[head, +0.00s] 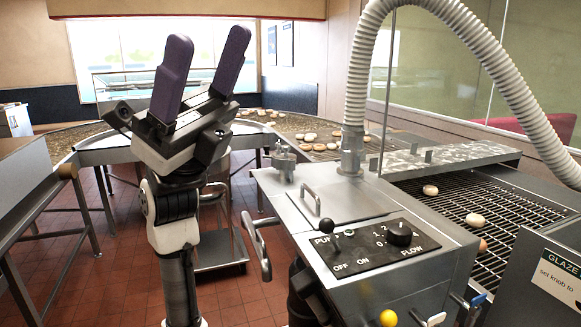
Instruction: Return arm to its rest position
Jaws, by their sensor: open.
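My gripper (207,68) is raised at the left of the middle in the head view, pointing up. Its two purple fingers are apart with nothing between them. My arm rises upright below it. The gripper is clear of the steel glaze machine (275,190) that stands to its right.
A mesh conveyor (500,215) with a few buns runs at right, beside a glaze sign (562,275). Red tiled floor (115,265) lies at left.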

